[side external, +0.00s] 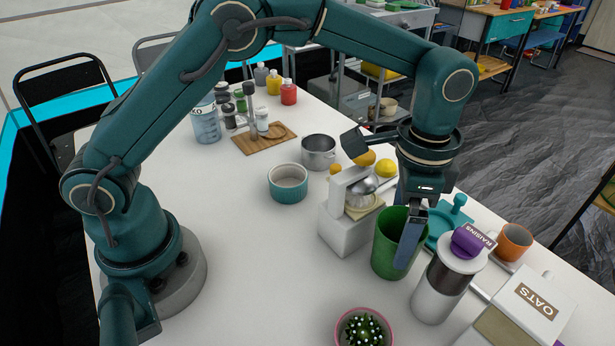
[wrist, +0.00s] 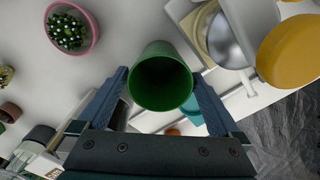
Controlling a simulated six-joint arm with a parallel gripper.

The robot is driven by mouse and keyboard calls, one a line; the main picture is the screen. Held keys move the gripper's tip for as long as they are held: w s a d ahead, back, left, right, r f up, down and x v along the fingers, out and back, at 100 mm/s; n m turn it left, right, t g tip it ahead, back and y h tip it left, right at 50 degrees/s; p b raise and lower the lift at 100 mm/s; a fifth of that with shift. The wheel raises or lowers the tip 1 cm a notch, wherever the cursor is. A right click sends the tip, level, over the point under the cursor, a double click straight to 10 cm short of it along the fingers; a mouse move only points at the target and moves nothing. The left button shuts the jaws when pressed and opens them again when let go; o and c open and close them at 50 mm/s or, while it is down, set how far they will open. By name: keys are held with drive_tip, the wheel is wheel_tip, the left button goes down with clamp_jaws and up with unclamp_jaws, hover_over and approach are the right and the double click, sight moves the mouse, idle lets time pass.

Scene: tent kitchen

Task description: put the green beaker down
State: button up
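The green beaker (side external: 388,245) is upright in the side view, right of the white citrus juicer (side external: 343,236). My gripper (side external: 408,245) points down with one finger across the beaker's near side. In the wrist view the green beaker (wrist: 162,82) sits between the two fingertips of my gripper (wrist: 160,76), with its dark, empty-looking mouth towards the camera. The fingers lie close against both of its sides, shut on it. Its base is at or just above the white table (side external: 255,270); I cannot tell whether it touches.
The raisins jar (side external: 442,285) stands close to the right of the beaker. A potted cactus (side external: 364,330) is in front. A teal scale (side external: 445,222), an orange mug (side external: 513,243) and an oats box (side external: 530,300) stand to the right.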

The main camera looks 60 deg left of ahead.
drive_tip(key=shift+r, duration=0.15)
drive_tip(key=s+a+r+n+t, duration=0.15)
drive_tip(key=a+r, duration=0.25)
drive_tip(key=r, duration=0.7)
drive_tip(key=s+a+f+n+t, duration=0.2)
drive_tip(key=s+a+n+t, duration=0.2)
drive_tip(key=s+a+n, duration=0.3)
drive_tip(key=s+a, duration=0.3)
drive_tip(key=s, duration=0.3)
drive_tip(key=shift+s+a, duration=0.2)
drive_tip(key=shift+s, duration=0.1)
